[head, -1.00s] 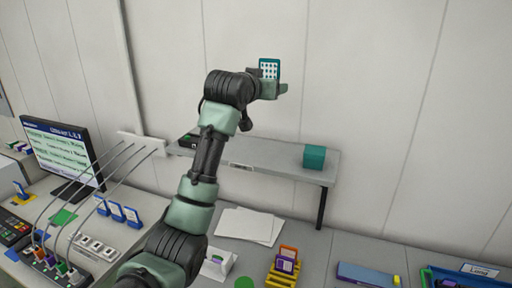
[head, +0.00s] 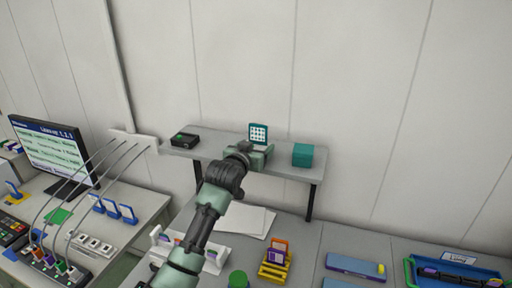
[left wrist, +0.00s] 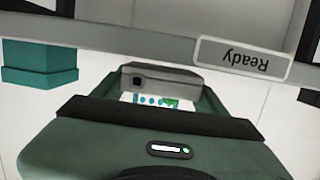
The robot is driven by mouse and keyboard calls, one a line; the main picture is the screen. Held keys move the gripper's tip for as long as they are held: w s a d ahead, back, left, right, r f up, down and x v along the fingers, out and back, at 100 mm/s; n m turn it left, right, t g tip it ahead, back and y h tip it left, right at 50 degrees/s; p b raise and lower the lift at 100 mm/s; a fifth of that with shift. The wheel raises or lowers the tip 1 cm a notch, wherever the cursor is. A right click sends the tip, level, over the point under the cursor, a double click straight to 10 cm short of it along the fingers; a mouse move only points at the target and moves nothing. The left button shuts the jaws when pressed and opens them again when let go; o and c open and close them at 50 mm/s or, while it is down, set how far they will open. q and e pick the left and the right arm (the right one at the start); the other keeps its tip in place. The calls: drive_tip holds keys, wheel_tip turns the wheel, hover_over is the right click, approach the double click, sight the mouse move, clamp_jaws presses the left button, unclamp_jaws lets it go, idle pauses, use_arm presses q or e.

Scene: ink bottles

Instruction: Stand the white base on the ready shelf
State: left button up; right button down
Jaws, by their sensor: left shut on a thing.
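My left gripper (head: 262,149) is shut on a small upright panel (head: 258,133) with a teal frame and a white, dotted face. The panel's white and teal part also shows between the fingers in the left wrist view (left wrist: 150,99). I cannot tell whether it is the white base. The gripper is at the grey shelf (head: 225,153), around its middle; whether the panel touches the shelf is hidden. An upside-down "Ready" label (left wrist: 243,58) marks the shelf edge in the left wrist view. My right gripper is not in view.
A teal block (head: 303,155) stands on the shelf to the right of my gripper. A black device (head: 185,139) sits at the shelf's left end. Below are papers (head: 243,219), a white holder (head: 212,260) and a yellow rack (head: 274,269).

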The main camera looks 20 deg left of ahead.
use_arm(q)
drive_tip(key=shift+f, duration=0.4)
drive_tip(key=shift+f, duration=0.1)
drive_tip(key=o, duration=1.4)
drive_tip(key=shift+o, duration=0.2)
drive_tip(key=shift+s, duration=0.3)
drive_tip(key=b+v, duration=0.3)
drive_tip(key=v, duration=0.8)
drive_tip(key=shift+s, duration=0.25)
